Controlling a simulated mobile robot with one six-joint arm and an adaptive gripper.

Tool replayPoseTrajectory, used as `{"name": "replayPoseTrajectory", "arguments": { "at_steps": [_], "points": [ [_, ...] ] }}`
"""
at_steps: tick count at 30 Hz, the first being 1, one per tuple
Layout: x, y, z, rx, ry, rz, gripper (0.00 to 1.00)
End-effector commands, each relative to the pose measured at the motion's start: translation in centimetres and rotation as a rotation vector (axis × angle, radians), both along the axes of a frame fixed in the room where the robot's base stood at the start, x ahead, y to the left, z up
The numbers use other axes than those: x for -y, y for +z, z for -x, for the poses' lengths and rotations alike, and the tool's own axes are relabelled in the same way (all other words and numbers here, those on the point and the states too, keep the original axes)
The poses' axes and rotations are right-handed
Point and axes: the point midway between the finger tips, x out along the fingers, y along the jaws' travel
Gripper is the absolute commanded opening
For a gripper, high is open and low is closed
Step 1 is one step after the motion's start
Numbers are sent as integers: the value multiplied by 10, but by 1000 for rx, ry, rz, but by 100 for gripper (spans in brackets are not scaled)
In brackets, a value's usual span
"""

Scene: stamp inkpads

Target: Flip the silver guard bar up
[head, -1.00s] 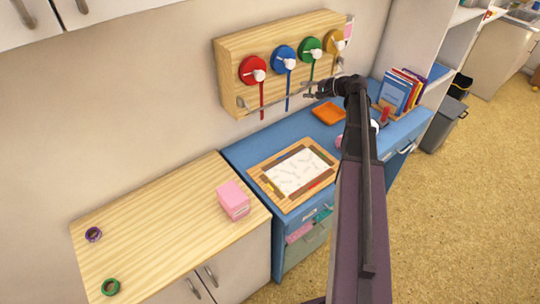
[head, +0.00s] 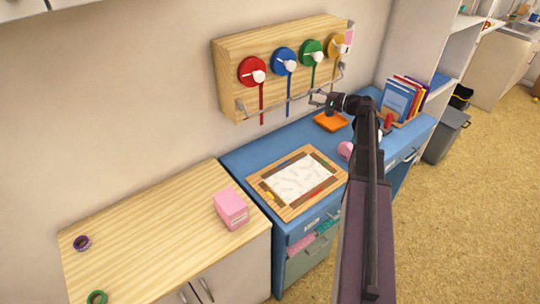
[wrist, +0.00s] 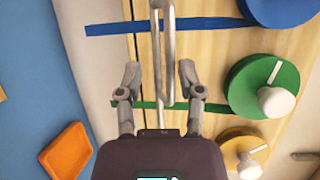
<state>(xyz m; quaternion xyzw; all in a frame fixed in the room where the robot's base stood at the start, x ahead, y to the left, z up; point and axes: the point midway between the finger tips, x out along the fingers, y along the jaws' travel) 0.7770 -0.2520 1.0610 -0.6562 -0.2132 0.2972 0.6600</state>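The silver guard bar (head: 288,101) runs low along the front of a wooden wall board (head: 232,72), below the coloured dials. In the wrist view silver rod lengths (wrist: 168,45) run lengthwise between my fingers. My gripper (head: 315,98) is at the right part of the bar, in front of the board's lower edge. In the wrist view my gripper (wrist: 159,76) is open, one finger on each side of the rods, with gaps on both sides. I cannot tell whether anything touches in depth.
The red dial (head: 250,71), blue dial (head: 284,60), green dial (head: 310,49) and yellow dial (head: 337,45) have hanging straps. An orange tray (head: 331,121) sits on the blue desk (head: 238,158) below. Books (head: 398,97) stand to the right.

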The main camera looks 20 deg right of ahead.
Motion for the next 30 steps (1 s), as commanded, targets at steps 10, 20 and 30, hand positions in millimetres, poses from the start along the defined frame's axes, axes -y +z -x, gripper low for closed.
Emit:
{"name": "replayPoseTrajectory", "arguments": {
  "at_steps": [10, 20, 30],
  "points": [
    [34, 6, 37, -1, -2, 0, 48],
    [62, 11, 67, -1, -1, 0, 48],
    [57, 10, 79, -24, 24, 29, 48]
  ]
}}
